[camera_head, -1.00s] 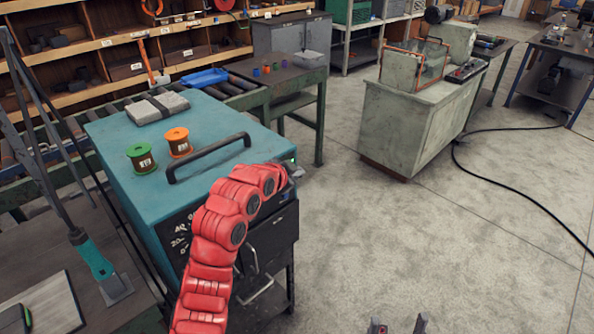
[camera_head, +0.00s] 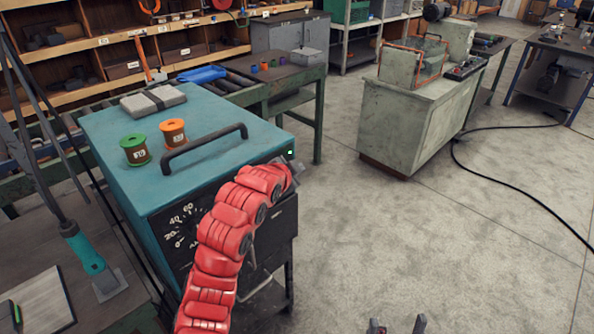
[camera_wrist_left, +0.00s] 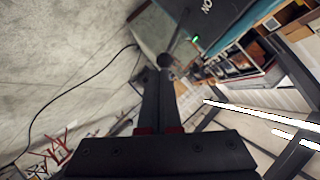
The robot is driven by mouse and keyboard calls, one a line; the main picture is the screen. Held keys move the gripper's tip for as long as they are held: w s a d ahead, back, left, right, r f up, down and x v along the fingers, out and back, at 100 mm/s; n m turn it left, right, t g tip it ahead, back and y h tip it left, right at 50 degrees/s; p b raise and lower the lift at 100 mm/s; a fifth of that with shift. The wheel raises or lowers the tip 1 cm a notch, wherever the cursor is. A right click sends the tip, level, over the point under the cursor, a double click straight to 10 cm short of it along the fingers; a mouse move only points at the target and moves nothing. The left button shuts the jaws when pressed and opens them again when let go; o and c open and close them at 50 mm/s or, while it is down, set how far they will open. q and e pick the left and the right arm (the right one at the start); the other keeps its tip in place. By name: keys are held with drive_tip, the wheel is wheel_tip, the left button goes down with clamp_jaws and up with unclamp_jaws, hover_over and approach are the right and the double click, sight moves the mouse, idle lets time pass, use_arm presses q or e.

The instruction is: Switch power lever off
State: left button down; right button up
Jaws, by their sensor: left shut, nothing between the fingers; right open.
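The teal power machine (camera_head: 215,112) stands at left, with a lit green lamp (camera_head: 291,152) at its front right corner. The lamp also shows in the left wrist view (camera_wrist_left: 195,39), near the white letters ON. There the power lever, a thin rod with a dark round knob (camera_wrist_left: 165,61), points down at my left gripper (camera_wrist_left: 158,72). The fingers are shut and empty, with their tips right at the knob; I cannot tell if they touch. In the head view the red left arm hides most of the lever area. My right gripper (camera_head: 397,325) is open at the bottom edge, away from the machine.
A green spool (camera_head: 135,150), an orange spool (camera_head: 173,133), a grey block (camera_head: 153,101) and a black handle (camera_head: 204,147) are on the machine's top. A pale cabinet (camera_head: 405,125) stands to the right. The floor between is clear; a black cable lies further right.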

use_arm(q)
wheel_tip(320, 180, down, 7)
drive_tip(key=m+t+y+b, duration=0.1)
drive_tip(key=m+t+b, duration=0.35)
drive_tip(key=b, duration=0.55)
drive_tip(key=s+r+p, duration=0.3)
drive_tip(key=s+p, duration=0.1)
drive_tip(key=s, duration=0.9)
drive_tip(key=shift+s+d+r, duration=0.15)
drive_tip(key=shift+s+d, duration=0.1)
drive_tip(key=shift+d, duration=0.05)
